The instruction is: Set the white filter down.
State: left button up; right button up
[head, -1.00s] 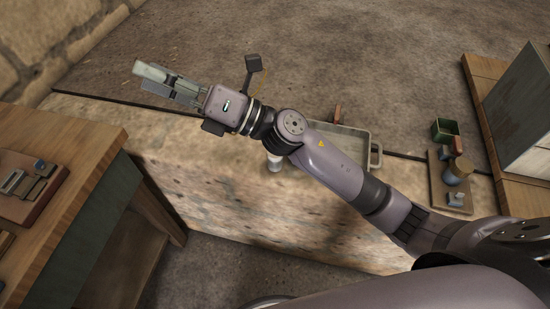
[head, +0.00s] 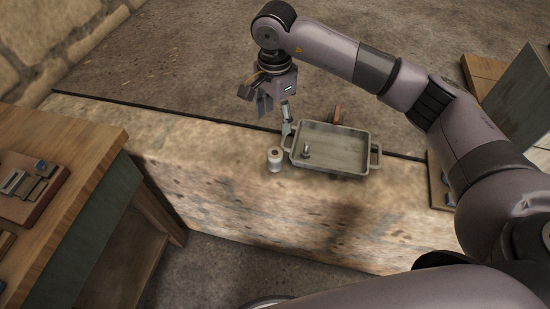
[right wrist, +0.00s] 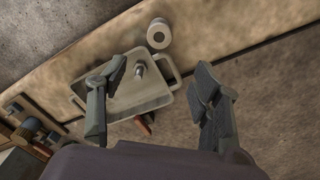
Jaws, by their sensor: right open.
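The white filter (head: 275,160), a short pale cylinder with a dark hole in its top, stands upright on the stone ledge, just left of the grey tray (head: 345,169). The right wrist view shows it from above (right wrist: 158,37), beyond the fingertips and touching neither finger. My right gripper (head: 275,114) points down behind the filter and the tray's left end. Its fingers are spread apart and empty, as the right wrist view also shows (right wrist: 160,70). My left gripper is not in view.
A small metal part (head: 306,150) stands inside the tray. A reddish-brown object (head: 337,114) shows behind the tray. A wooden bench (head: 97,190) with a board of metal parts is at left. The ledge left of the filter is clear.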

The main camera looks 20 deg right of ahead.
aim_at(275, 152)
notch_tip(275, 152, down, 10)
jog(key=shift+f+p, duration=0.1)
jog(key=shift+p, duration=0.65)
jog(key=shift+s+a+f+p, duration=0.1)
jog(key=shift+f+p, duration=0.25)
jog(key=shift+f, duration=0.95)
jog(key=shift+s+f+p, duration=0.1)
jog(key=shift+f+p, duration=0.25)
jog(key=shift+f, duration=0.95)
jog(key=shift+c, duration=0.5)
jog(key=c, duration=1.2)
jog(key=shift+w, duration=0.1)
grip_shut()
jog(key=shift+r, duration=0.15)
